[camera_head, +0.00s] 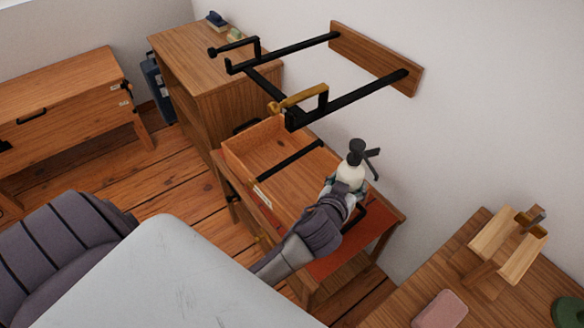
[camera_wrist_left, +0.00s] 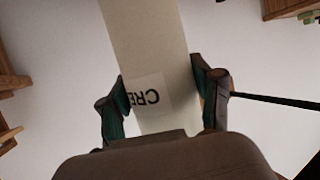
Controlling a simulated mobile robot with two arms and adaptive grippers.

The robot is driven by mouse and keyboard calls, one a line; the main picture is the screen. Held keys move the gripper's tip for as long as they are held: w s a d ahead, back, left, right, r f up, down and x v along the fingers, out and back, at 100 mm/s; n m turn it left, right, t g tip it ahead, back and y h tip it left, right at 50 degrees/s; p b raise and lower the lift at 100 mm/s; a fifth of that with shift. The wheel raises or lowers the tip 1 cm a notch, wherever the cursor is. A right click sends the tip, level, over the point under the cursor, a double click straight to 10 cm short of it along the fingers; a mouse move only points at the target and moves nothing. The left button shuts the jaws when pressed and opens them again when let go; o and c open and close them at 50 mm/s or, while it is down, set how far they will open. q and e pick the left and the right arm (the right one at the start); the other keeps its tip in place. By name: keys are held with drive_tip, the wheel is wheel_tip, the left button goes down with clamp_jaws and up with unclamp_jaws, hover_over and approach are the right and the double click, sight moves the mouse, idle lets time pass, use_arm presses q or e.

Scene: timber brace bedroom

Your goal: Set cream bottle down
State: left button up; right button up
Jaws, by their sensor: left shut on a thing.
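The cream bottle (camera_head: 351,173) is pale with a black pump top. It stands roughly upright in my left gripper (camera_head: 343,188), beside the right end of an open wooden tray (camera_head: 236,151). In the left wrist view the bottle (camera_wrist_left: 150,45) fills the space between the two fingers of my left gripper (camera_wrist_left: 163,95), with a label reading "CRE" facing the camera. The fingers touch its sides. The bottle's base is hidden by the gripper in the head view, so I cannot tell whether it rests on anything. My right gripper is not in view.
A red-topped wooden table (camera_head: 358,248) lies under my arm, with some bare red surface. A wall rack with black rails (camera_head: 350,98) overhangs the tray. A wooden cabinet (camera_head: 205,70) stands behind left. At lower right, a desk (camera_head: 395,302) holds a pink item (camera_head: 440,309) and a wooden stand (camera_head: 508,245).

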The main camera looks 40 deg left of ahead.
use_arm(q)
drive_tip(key=shift+w+a+f, duration=0.15)
drive_tip(key=shift+w+f, duration=0.05)
drive_tip(key=shift+f, duration=0.9)
drive_tip(key=w+a+f+b, duration=0.1)
drive_tip(key=a+f, duration=0.9)
drive_tip(key=a, duration=0.1)
drive_tip(key=shift+w+f, duration=0.25)
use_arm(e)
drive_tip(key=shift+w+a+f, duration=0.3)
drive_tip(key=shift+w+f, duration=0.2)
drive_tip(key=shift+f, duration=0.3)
use_arm(q)
drive_tip(key=shift+f+b, duration=0.65)
drive_tip(key=shift+f, duration=0.05)
drive_tip(key=o, duration=1.4)
drive_tip(key=shift+c, duration=0.2)
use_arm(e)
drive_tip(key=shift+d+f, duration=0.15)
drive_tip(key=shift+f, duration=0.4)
use_arm(q)
drive_tip(key=shift+r, duration=0.1)
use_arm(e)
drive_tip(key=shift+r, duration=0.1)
